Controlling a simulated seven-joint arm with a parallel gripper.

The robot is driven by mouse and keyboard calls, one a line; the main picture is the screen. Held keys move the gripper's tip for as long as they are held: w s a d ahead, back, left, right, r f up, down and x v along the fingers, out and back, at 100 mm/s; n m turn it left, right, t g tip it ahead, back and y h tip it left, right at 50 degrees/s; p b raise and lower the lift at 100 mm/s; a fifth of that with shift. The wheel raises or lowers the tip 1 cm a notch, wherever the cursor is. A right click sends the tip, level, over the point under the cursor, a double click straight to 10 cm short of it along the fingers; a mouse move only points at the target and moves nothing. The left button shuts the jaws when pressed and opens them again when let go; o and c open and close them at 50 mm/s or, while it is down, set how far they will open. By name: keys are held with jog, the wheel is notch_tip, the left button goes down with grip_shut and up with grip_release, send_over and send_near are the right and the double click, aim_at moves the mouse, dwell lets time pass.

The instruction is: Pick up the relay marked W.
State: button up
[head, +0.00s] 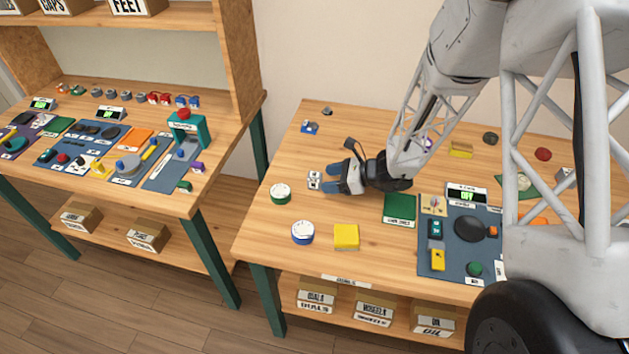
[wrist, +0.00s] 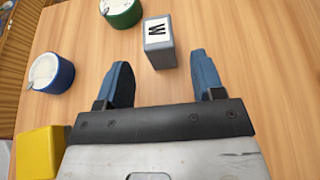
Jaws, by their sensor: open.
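The relay marked W is a small grey block with a white label, standing on the table in the wrist view (wrist: 160,55). It is just beyond my fingertips and roughly in line with the gap between them. In the head view the relay (head: 314,180) is small, just left of my gripper (head: 332,179). My gripper's blue fingers are open and empty in the wrist view (wrist: 161,68), and the relay appears apart from both. The letter W is sideways in the wrist view.
A green round container (head: 280,193), a blue round container (head: 303,232) and a yellow block (head: 346,237) stand nearby. A green square (head: 400,209) lies right of the gripper, beside a dark mat (head: 456,255) with parts. Bare wood surrounds the relay.

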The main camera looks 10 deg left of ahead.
aim_at(315, 179)
jog(key=shift+a, duration=0.1)
jog(key=shift+x, duration=2.55)
jog(key=shift+r, duration=0.15)
jog(key=c, duration=1)
jog(key=shift+c, duration=0.2)
jog(key=shift+r, duration=0.1)
jog(key=shift+r, duration=4.9)
